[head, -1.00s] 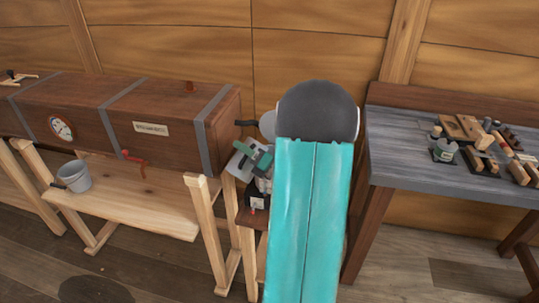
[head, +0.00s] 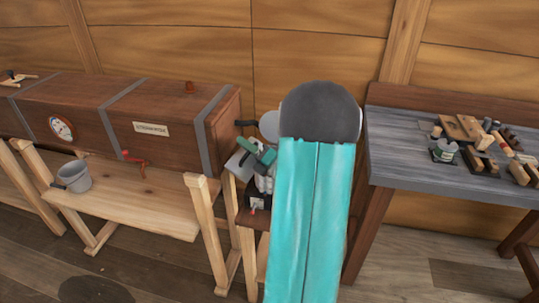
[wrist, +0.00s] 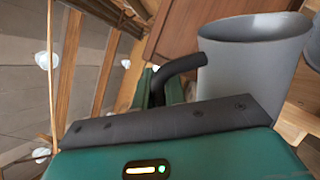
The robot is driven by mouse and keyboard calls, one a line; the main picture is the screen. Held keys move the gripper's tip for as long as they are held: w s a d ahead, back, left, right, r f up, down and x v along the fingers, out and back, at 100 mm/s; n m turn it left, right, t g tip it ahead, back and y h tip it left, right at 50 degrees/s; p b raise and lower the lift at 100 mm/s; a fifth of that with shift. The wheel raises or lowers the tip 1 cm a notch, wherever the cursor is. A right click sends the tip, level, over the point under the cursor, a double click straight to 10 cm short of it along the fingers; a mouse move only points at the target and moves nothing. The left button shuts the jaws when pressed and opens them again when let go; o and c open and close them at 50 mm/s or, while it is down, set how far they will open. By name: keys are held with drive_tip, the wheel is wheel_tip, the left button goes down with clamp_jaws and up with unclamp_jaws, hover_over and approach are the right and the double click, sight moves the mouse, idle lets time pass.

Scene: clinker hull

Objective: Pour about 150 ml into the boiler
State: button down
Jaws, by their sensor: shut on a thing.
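My gripper (head: 258,154) is at the right end of the long wooden box, its green jaws partly hidden by my own arm. In the wrist view my gripper (wrist: 167,85) is shut on the black curved handle of a grey metal jug (wrist: 250,75). The jug's open rim shows at the upper right, with bare grey inner wall. I see no liquid or stream. Something dark with a small red part (head: 258,202) sits on a narrow wooden stand below the gripper; it may belong to the boiler. I cannot make out the boiler clearly or its opening, as my arm covers that area.
The long brown box (head: 165,125) has metal bands, a round dial (head: 62,129) and a red valve (head: 134,158). A grey bucket (head: 74,177) stands on the wooden trestle below. A grey-topped bench (head: 400,150) at right holds blocks and tools. The floor between is open.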

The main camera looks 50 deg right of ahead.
sight(241, 164)
drive_tip(key=shift+s+d+r+m, duration=0.1)
drive_tip(key=shift+s+d+m, duration=0.1)
drive_tip(key=shift+m, duration=0.3)
idle(0.3)
drive_tip(key=shift+s+d+r+m+t+h+p, duration=0.1)
drive_tip(key=shift+d+r+m+t+h+p, duration=0.1)
drive_tip(key=shift+d+r+m+h, duration=0.35)
drive_tip(key=shift+d+r+m+t+h+p, duration=0.15)
drive_tip(key=shift+d+m+h, duration=0.15)
drive_tip(key=shift+m, duration=0.45)
idle(1.6)
drive_tip(key=shift+a+f+n+y, duration=0.7)
drive_tip(key=shift+a+n, duration=0.15)
drive_tip(key=shift+n, duration=0.35)
drive_tip(key=shift+w+a+n+y, duration=0.15)
drive_tip(key=shift+a+n+y, duration=0.15)
drive_tip(key=shift+n, duration=0.4)
drive_tip(key=shift+w+a+n+y, duration=0.15)
drive_tip(key=shift+a+n, duration=0.2)
drive_tip(key=shift+n, duration=0.35)
drive_tip(key=shift+a+f+n+g+y, duration=0.4)
drive_tip(key=shift+f+n+g, duration=0.35)
drive_tip(key=shift+n, duration=0.25)
drive_tip(key=shift+a, duration=0.1)
